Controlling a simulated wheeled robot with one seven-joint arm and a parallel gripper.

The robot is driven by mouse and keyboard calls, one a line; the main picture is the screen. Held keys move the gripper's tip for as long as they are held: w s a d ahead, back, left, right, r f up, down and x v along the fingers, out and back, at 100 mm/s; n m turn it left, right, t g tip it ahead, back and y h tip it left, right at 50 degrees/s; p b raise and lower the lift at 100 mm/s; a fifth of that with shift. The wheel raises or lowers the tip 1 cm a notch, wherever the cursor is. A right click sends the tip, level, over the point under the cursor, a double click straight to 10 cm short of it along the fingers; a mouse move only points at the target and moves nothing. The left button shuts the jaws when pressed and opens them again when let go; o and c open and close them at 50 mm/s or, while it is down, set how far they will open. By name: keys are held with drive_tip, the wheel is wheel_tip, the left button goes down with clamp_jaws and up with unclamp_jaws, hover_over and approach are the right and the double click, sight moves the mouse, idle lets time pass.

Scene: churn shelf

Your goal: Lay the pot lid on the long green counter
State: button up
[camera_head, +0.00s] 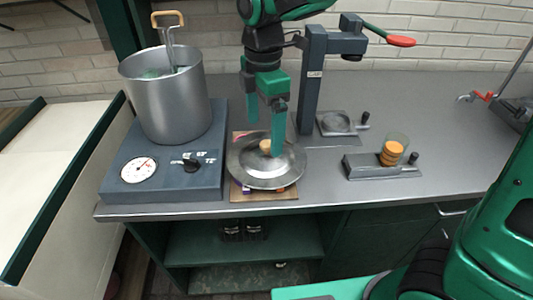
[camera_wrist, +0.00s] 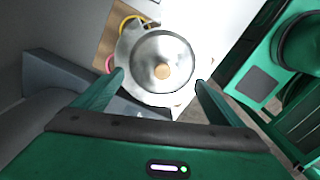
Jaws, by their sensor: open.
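The pot lid (camera_head: 262,172) is a round silver metal disc with a light wooden knob. It lies on a wooden board (camera_head: 285,194) near the front edge of the grey-topped counter (camera_head: 440,165). In the wrist view the lid (camera_wrist: 140,62) sits ahead of my fingers, its knob near the middle. My gripper (camera_head: 265,128) is open above the lid, its green fingers pointing down. One fingertip appears close to the knob in the head view. In the wrist view my gripper (camera_wrist: 160,82) has its fingertips well apart, with nothing between them clearly held.
A steel pot (camera_head: 168,100) with a ladle stands on a scale-like base (camera_head: 165,165) left of the lid. A dark upright press (camera_head: 313,80) stands close behind my gripper. A small holder (camera_head: 375,168) with orange discs is at right. A pale surface (camera_head: 60,160) lies far left.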

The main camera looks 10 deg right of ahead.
sight(266, 143)
drive_tip(key=shift+s+d+f, duration=0.1)
drive_tip(key=shift+d+f, duration=0.05)
drive_tip(key=shift+f, duration=1.15)
drive_tip(key=shift+d+f, duration=0.1)
drive_tip(key=shift+f, duration=1.15)
